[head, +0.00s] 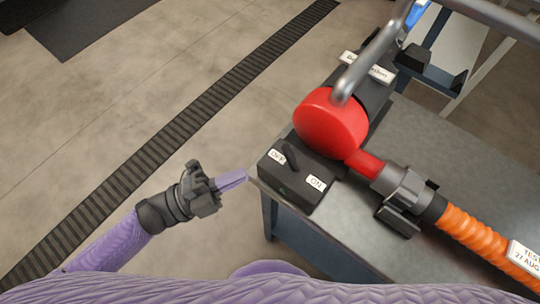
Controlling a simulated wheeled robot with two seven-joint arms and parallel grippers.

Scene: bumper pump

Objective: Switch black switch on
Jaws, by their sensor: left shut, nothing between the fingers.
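The black switch (291,160) is a small lever on top of a black control box (302,196) at the table's left corner. It stands between a white OFF label (278,157) and a white ON label (316,183), nearer to OFF. My left gripper (244,176) is shut and empty. Its purple fingers point right toward the box and appear just left of its near-left edge. I cannot tell whether they touch it. They are apart from the lever. My right gripper is not in view.
A red round pump part (331,123) rises just behind the switch, with a grey metal pipe (375,50) above it. A grey coupling and an orange hose (478,236) extend right over the grey table (440,150). Open floor (110,110) lies to the left.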

